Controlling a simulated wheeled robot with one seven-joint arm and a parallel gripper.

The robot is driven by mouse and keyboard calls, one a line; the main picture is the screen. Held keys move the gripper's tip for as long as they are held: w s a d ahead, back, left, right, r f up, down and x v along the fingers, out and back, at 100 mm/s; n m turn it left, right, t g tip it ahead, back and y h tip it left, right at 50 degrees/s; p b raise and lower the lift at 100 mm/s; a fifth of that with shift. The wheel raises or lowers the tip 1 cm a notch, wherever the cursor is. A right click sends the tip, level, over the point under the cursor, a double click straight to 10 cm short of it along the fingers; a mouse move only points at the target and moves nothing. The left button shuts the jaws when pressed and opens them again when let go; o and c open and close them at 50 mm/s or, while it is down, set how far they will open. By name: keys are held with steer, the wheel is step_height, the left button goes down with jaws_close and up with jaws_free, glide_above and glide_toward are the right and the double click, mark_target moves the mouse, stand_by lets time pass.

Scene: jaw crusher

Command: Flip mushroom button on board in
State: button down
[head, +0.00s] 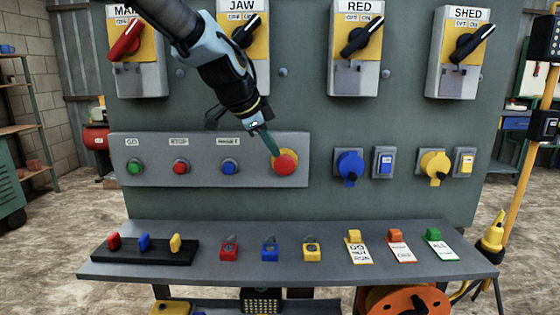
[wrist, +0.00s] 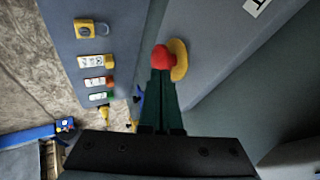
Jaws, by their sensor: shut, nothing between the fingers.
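The red mushroom button (head: 285,163) with its yellow collar sits at the right end of the grey button strip on the board. My gripper (head: 274,151) reaches down from above, its shut fingers ending at the button's upper left edge. In the wrist view the red button (wrist: 162,57) shows right at the fingertips (wrist: 163,75), with the yellow collar (wrist: 179,60) behind it. The fingers hold nothing. They look to be touching or very near the button; I cannot tell which.
Green (head: 134,167), red (head: 181,167) and blue (head: 230,167) buttons share the strip. Rotary switches such as JAW (head: 245,30) are above. Blue (head: 350,167) and yellow (head: 435,167) sockets are to the right. A shelf (head: 300,232) below bears padlocks and tags.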

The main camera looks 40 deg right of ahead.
steer(key=s+v, duration=0.1)
steer(key=v, duration=0.5)
steer(key=shift+a, duration=0.3)
steer(key=w+a+f+n+y+p, duration=0.1)
steer(key=w+a+f+n+p, duration=0.2)
steer(key=a, duration=0.4)
steer(key=w+a+f+n+t+y+p, duration=0.1)
steer(key=w+a+n+y, duration=0.2)
steer(key=a, duration=0.4)
steer(key=w+a+f+n+p, duration=0.1)
steer(key=w+a+f+n, duration=0.15)
steer(key=a+n, duration=0.3)
steer(key=s+a+f+n+y+p, duration=0.1)
steer(key=a+n, duration=0.5)
steer(key=a, duration=0.6)
steer(key=s+a+f+n+g+y+p, duration=0.1)
steer(key=a+n, duration=0.5)
steer(key=a, duration=0.6)
steer(key=s+f+y+p, duration=0.1)
steer(key=s+f+p, duration=0.1)
steer(key=s+p, duration=0.1)
steer(key=shift+s+f, duration=0.2)
steer(key=shift+f, duration=0.15)
